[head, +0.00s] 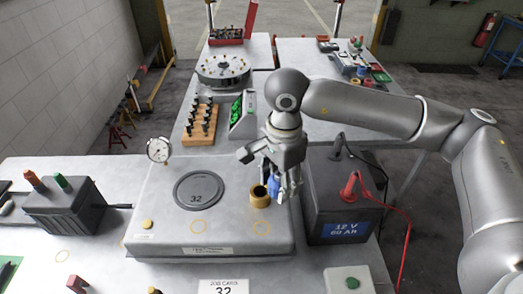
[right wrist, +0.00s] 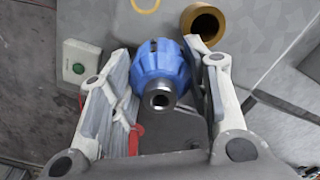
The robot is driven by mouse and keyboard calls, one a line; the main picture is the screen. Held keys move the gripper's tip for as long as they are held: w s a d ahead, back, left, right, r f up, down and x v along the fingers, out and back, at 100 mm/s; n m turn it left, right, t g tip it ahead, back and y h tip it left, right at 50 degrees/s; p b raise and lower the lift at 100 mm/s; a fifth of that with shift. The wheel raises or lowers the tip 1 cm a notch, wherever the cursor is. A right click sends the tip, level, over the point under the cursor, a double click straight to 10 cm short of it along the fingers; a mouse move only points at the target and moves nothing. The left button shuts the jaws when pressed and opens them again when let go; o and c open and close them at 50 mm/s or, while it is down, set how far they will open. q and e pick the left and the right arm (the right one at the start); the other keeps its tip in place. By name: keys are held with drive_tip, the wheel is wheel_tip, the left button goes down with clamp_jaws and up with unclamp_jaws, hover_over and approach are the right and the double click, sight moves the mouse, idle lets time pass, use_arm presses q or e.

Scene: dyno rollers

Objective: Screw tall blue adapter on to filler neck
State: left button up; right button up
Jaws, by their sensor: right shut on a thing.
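The tall blue adapter (right wrist: 160,72) is held between the fingers of my right gripper (right wrist: 165,85). In the head view the adapter (head: 274,187) is partly hidden by my right gripper (head: 283,182). The brass-coloured filler neck (head: 260,196) stands on the grey box at its right side, just left of the adapter. In the right wrist view the neck (right wrist: 203,24) is open at the top and apart from the adapter, up and to its right. My left gripper is not in view.
A 12 V battery (head: 340,205) with red and black leads stands close to the right. A green-button box (head: 349,281) is at the front. A wooden peg rack (head: 199,126) is behind.

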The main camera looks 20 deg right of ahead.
drive_tip(key=m, duration=0.2)
drive_tip(key=w+m+p, duration=0.1)
drive_tip(key=m, duration=0.1)
drive_tip(key=r+m, duration=0.1)
drive_tip(key=m, duration=0.1)
drive_tip(key=shift+w+a+r, duration=0.1)
drive_tip(key=shift+w+a, duration=0.25)
drive_tip(key=w+m+p, duration=0.1)
drive_tip(key=m, duration=0.5)
drive_tip(key=w+a+m+p, duration=0.1)
drive_tip(key=m, duration=0.5)
drive_tip(key=w+a+r+m+p, duration=0.1)
drive_tip(key=w+m+p, duration=0.1)
drive_tip(key=m, duration=0.4)
drive_tip(key=shift+r+m, duration=0.1)
drive_tip(key=shift+m, duration=0.3)
drive_tip(key=shift+f+b, duration=1.2)
drive_tip(key=shift+f, duration=1.9)
drive_tip(key=shift+f+b, duration=0.4)
drive_tip(key=shift+b, duration=0.75)
drive_tip(key=shift+f+b, duration=0.2)
drive_tip(key=shift+b, duration=0.1)
drive_tip(key=shift+f, duration=0.2)
